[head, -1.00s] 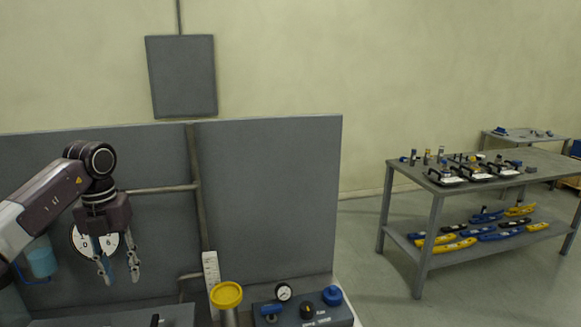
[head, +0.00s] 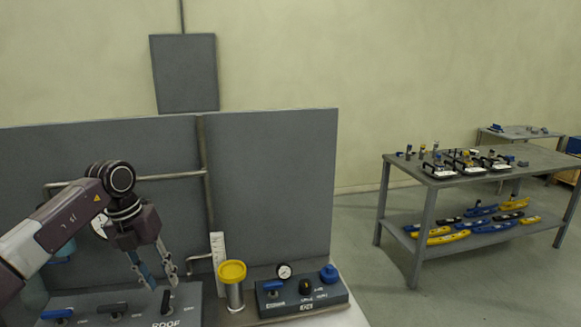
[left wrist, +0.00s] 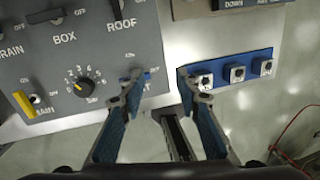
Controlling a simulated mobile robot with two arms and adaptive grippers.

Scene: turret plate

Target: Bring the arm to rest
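My left gripper (head: 158,284) hangs in front of the grey back panel, its fingers pointing down above a grey control box (head: 85,303). In the left wrist view the left gripper (left wrist: 161,78) has its two fingertips well apart with nothing between them, so it is open and empty. Below it in that view is the grey control panel (left wrist: 85,60) with the labels BOX and ROOF, a black knob (left wrist: 83,87) and a yellow switch (left wrist: 24,103). I cannot tell whether the fingers touch the panel. My right gripper is in neither view.
A yellow-topped cylinder (head: 232,274) and a box with a gauge (head: 303,296) stand right of my gripper. The grey back panel (head: 268,190) rises behind. A blue strip with three square fittings (left wrist: 235,71) lies right of the fingers. A loaded table (head: 480,172) stands farther right.

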